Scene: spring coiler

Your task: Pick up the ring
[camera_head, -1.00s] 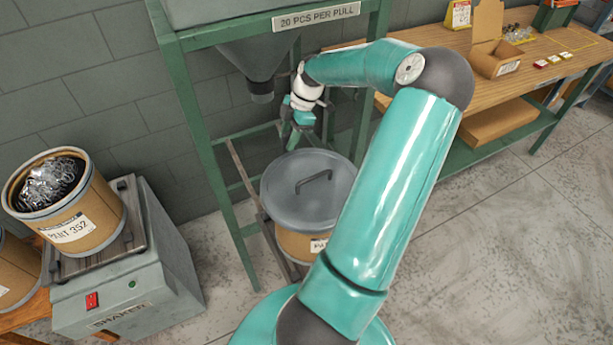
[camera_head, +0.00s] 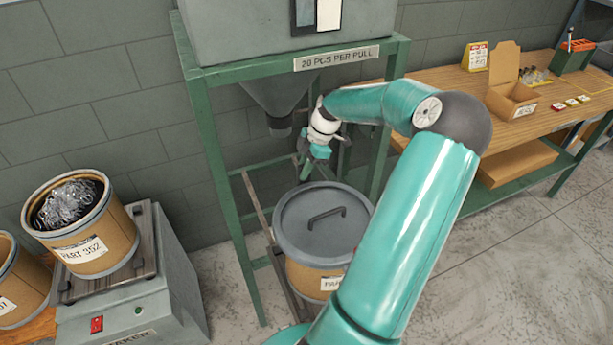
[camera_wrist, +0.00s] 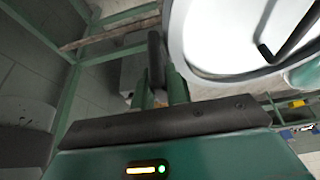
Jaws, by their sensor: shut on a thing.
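My gripper (camera_head: 306,168) hangs below the hopper's spout, above and behind the lidded drum (camera_head: 326,222). In the wrist view my gripper (camera_wrist: 160,88) has its two green fingers close together, shut on a dark, narrow piece (camera_wrist: 155,55) that sticks out past the fingertips. This held piece is seen edge-on, so its round shape does not show; it fits the ring. In the head view the ring is too small to make out. The drum's pale lid (camera_wrist: 215,45) with its dark handle shows beside the fingers in the wrist view.
The green frame (camera_head: 215,150) carries the hopper (camera_head: 280,97), with posts close on both sides of my gripper. An open drum of metal parts (camera_head: 95,250) stands on the shaker (camera_head: 150,300) at left. A wooden bench (camera_head: 455,85) stands at right.

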